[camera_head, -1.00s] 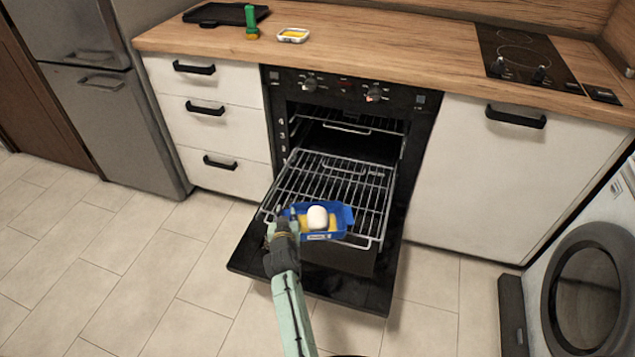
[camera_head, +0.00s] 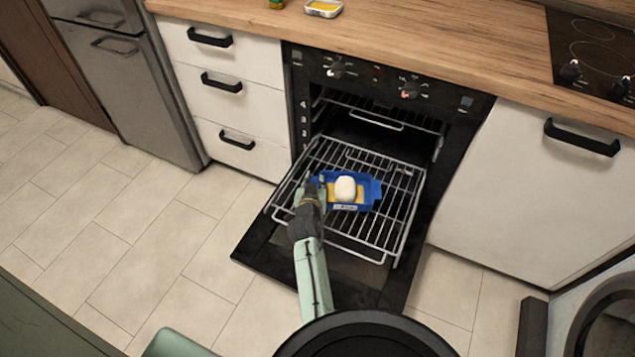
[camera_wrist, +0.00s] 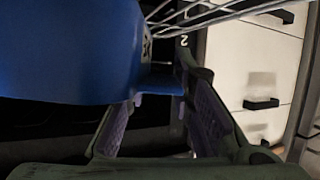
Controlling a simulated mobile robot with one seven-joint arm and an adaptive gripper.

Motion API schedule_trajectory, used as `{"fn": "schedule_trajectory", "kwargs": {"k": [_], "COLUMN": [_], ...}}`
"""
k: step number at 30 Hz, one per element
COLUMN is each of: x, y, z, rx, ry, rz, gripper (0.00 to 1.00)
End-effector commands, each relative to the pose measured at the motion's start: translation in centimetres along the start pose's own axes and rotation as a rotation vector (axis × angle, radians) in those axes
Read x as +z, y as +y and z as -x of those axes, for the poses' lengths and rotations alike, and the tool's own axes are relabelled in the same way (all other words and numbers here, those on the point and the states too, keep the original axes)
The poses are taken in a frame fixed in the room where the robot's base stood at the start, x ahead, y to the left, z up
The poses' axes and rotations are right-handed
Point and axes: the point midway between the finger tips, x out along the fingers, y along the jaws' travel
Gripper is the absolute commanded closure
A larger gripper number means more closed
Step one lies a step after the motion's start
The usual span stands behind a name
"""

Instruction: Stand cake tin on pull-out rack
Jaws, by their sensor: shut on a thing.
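The blue cake tin (camera_head: 367,196) holds a white egg-like thing (camera_head: 345,188) and something yellow. My gripper (camera_head: 316,187) is shut on the tin's left end. The tin shows over the middle of the pull-out rack (camera_head: 393,214), which extends out of the open oven; I cannot tell whether it touches the wires. In the wrist view the tin (camera_wrist: 70,50) fills the upper left, and its handle-like edge reaches between the fingers of my gripper (camera_wrist: 160,88). The tin looks about level.
The oven door (camera_head: 262,243) is folded down under the rack. White drawers (camera_head: 230,90) stand to the left and a white cabinet front (camera_head: 530,195) to the right. The wooden counter (camera_head: 430,50) runs above. Rack wires around the tin are bare.

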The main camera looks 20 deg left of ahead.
Motion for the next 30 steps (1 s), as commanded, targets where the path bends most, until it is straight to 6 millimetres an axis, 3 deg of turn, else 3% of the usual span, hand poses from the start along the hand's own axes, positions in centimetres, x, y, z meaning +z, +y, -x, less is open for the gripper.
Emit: {"fn": "schedule_trajectory", "kwargs": {"k": [6, 17, 18, 26, 30], "x": [3.5, 3.7, 3.7, 3.6, 3.6], "y": [-0.1, -0.1, -0.1, -0.1, -0.1], "z": [-0.1, -0.2, -0.1, -0.1, -0.1], "rx": [-0.003, -0.002, -0.002, -0.002, -0.002], "ry": [0.001, 0.001, -0.002, -0.002, -0.001], "rz": [0.004, 0.002, 0.001, 0.001, 0.001], "gripper": [1.0, 1.0, 0.76, 0.59, 0.58]}}
